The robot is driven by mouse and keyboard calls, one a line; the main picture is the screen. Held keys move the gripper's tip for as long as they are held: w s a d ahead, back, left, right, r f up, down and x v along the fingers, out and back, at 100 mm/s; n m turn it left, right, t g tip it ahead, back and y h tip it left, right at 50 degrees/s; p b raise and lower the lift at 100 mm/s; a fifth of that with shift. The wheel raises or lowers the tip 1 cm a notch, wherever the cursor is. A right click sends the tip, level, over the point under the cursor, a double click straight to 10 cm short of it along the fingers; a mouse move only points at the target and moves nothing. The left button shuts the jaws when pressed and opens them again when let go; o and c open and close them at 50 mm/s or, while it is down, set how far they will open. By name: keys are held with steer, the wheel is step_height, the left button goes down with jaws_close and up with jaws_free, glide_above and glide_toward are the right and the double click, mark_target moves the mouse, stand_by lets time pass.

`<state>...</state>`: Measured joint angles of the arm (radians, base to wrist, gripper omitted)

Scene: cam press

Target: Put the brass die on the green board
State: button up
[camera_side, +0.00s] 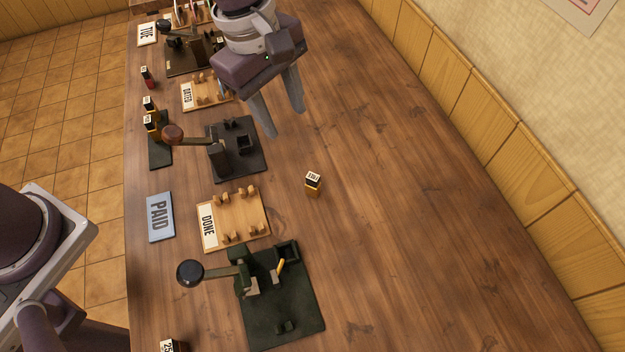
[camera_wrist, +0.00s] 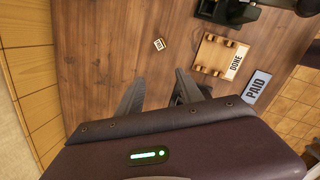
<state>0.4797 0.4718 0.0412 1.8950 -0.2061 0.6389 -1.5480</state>
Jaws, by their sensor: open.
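A small brass die (camera_side: 313,187) with a dark band and a white lettered top stands alone on the bare table, right of the DONE tray. It also shows in the wrist view (camera_wrist: 159,45), beyond my fingertips. A dark green board (camera_side: 160,155) lies near the table's left edge, left of the middle press. Two similar brass dies stand at its far end; its near part looks bare. The board is not recognisable in the wrist view. My gripper (camera_side: 286,123) is open and empty above the table, farther back than the lone die. Its two fingers show apart in the wrist view (camera_wrist: 160,80).
The wooden DONE tray (camera_side: 256,205) and blue PAID plate (camera_side: 160,216) lie left of the lone die. A black press with brown knob (camera_side: 247,168) stands beside the board; a dark green press (camera_side: 305,320) stands in front. The table's right side is clear.

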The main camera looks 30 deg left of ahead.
mark_target(312, 176)
steer(key=d+f+n, duration=0.1)
steer(key=f, duration=0.2)
steer(key=d+f+n, duration=0.1)
steer(key=d+f, duration=0.1)
steer(key=f, duration=0.1)
steer(key=d+f+n+g, duration=0.1)
steer(key=d+f, duration=0.1)
steer(key=f, duration=0.1)
steer(key=shift+f+n, duration=0.1)
steer(key=shift+n, duration=0.2)
step_height(312, 176, down, 7)
steer(key=shift+d+r, duration=0.1)
steer(key=shift+d, duration=0.05)
jaws_close()
